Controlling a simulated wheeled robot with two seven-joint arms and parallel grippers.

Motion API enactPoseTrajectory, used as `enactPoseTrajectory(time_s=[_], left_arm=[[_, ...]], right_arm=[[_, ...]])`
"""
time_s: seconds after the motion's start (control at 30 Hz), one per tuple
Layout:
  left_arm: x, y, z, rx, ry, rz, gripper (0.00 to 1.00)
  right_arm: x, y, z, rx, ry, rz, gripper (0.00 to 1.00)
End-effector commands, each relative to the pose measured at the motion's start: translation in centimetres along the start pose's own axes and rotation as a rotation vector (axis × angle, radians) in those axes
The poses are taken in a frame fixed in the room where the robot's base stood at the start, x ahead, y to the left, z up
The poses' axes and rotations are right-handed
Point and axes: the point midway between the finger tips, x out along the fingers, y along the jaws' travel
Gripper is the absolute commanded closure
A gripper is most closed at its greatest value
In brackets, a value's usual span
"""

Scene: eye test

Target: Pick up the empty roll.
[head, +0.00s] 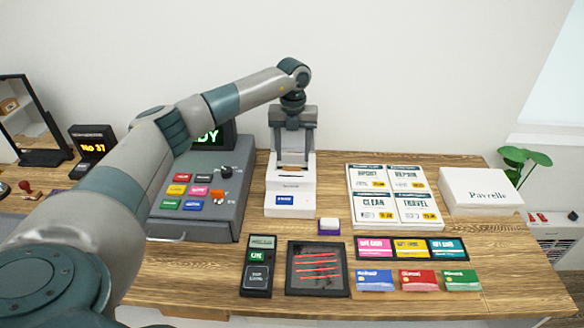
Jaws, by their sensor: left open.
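My left gripper (293,154) reaches in from the left and points down over the white printer (291,184). Its two fingers are apart, at the printer's upper part. A small orange-brown piece (292,167) shows in the printer's top, just below and between the fingertips. It may be the empty roll, but it is too small and too covered by the gripper to be sure. I cannot tell whether the fingers touch it. My right gripper is not in view.
A grey cash register (205,192) stands close left of the printer, under my left arm. Right of it lie a board of printed cards (396,195) and a white box (481,191). In front are a card terminal (257,266), a dark tray (318,291) and several coloured cards.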

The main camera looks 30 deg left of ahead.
Motion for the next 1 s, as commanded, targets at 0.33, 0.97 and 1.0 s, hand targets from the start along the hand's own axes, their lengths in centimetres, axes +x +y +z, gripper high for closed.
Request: enactPoseTrajectory(time_s=[0.33, 0.97, 1.0], left_arm=[[0.1, 0.0, 0.0, 0.000, 0.000, 0.000, 0.46], [5.1, 0.3, 0.1, 0.001, -0.001, 0.000, 0.46], [5.2, 0.3, 0.1, 0.001, -0.001, 0.000, 0.46]], right_arm=[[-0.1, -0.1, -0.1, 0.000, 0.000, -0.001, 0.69], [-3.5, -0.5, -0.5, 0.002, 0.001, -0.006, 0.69], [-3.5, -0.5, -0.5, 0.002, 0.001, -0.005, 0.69]])
